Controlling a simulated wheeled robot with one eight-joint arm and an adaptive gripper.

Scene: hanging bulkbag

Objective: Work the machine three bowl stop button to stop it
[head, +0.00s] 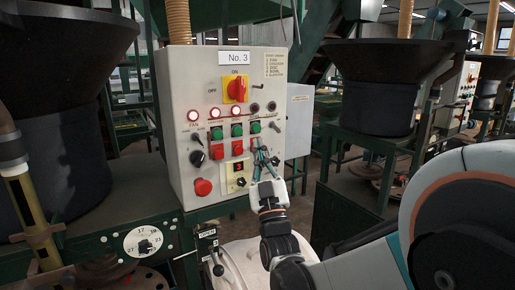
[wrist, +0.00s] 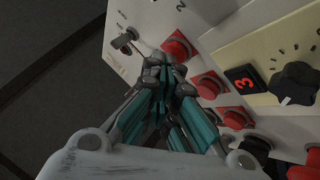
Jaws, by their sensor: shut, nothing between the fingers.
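The machine three control panel (head: 180,75) stands in front of me in the head view, with "No. 3" on its top. It has a row of green buttons (head: 237,130) above a row of red buttons (head: 237,147). The labels beside them are too small to read, so I cannot tell which is the bowl stop. My gripper (head: 261,150) is shut and empty in front of the rightmost red button (wrist: 180,47). In the wrist view my fingertips (wrist: 165,67) are just beside that button; contact is not clear. My fingers partly cover the red buttons in the head view.
A red and yellow rotary switch (head: 235,89) is above. Left red lamps (head: 215,112) are lit; the right ones look dark. A large red knob (head: 203,187) and black selector (head: 197,158) are lower left. A metal toggle (wrist: 125,40) is close to my fingers.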

